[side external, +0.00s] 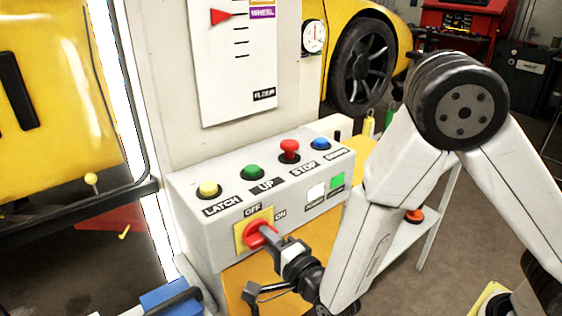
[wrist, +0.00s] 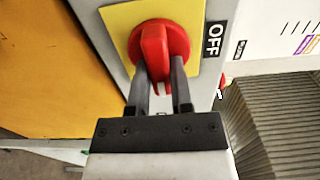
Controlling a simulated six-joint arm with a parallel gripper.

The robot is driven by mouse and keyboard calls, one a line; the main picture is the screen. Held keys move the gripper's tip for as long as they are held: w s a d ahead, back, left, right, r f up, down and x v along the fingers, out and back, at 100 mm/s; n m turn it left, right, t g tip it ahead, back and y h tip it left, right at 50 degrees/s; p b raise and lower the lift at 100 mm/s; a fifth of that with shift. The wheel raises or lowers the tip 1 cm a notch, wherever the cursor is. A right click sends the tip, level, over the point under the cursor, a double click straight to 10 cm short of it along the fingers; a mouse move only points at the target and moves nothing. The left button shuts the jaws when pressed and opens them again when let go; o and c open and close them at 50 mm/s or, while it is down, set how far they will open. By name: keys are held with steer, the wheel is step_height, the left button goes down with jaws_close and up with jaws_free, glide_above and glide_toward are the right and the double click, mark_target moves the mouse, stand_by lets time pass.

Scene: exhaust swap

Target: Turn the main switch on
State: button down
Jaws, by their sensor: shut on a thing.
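The main switch is a red rotary knob (side external: 257,234) on a yellow plate (side external: 240,236) on the front face of the grey control box. The OFF label (side external: 253,209) is above it and the ON label (side external: 280,216) is to its upper right. My gripper (side external: 271,238) reaches the knob from the lower right. In the wrist view, the two dark fingers of my gripper (wrist: 161,78) are closed on either side of the red knob's grip (wrist: 158,45). The fingers partly hide the grip, and I cannot tell its exact angle from the side.
The control box (side external: 190,235) carries a yellow LATCH button (side external: 208,189), a green UP button (side external: 252,172), a red STOP button (side external: 289,148) and a blue button (side external: 320,143) on top.

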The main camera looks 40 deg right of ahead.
steer(key=c, duration=0.5)
jaws_free()
steer(key=shift+s, duration=0.15)
steer(key=shift+s, duration=3.8)
steer(key=shift+w+d, duration=0.1)
steer(key=shift+w, duration=0.05)
